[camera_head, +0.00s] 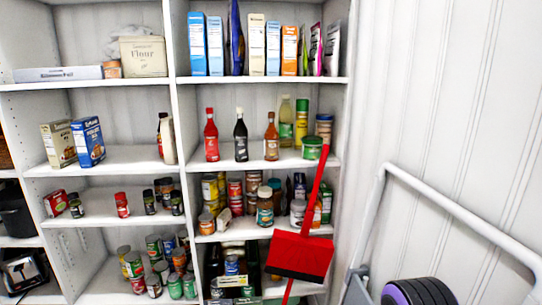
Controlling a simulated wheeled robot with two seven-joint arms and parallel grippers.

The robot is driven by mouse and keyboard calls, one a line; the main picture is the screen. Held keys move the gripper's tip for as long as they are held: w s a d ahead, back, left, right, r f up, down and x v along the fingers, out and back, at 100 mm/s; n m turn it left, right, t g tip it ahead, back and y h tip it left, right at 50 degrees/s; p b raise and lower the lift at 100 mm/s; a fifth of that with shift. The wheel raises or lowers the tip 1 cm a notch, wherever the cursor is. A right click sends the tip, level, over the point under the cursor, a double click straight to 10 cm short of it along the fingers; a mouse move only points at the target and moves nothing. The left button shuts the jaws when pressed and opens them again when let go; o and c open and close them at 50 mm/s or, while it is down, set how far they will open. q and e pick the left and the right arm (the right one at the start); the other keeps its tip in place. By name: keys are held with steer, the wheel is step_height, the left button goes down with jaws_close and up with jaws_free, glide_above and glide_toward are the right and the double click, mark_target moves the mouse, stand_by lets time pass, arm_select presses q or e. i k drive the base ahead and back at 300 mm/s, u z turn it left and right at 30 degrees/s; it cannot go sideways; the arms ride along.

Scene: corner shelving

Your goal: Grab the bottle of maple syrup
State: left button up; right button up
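No label that reads maple syrup can be made out at this size. On the middle shelf of the right unit stand a red bottle (211,136), a dark bottle with a white label (241,137) and an amber-brown bottle with a red cap (271,138). I cannot tell which of them, if any, holds maple syrup. A pale bottle (168,140) stands by the divider on the left unit's shelf, partly hidden by the divider. Neither of my grippers is in view.
A red broom or dustpan (300,255) with a long handle leans across the right shelves' lower right side. A grey metal frame (450,208) and a purple-black round object (418,292) stand at right. Cans, jars and boxes fill the other shelves. Bare shelf shows before the bottles.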

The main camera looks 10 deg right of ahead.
mark_target(271, 138)
steer(key=k, duration=0.4)
steer(key=u, duration=0.7)
steer(key=i, duration=2.1)
steer(key=z, duration=0.55)
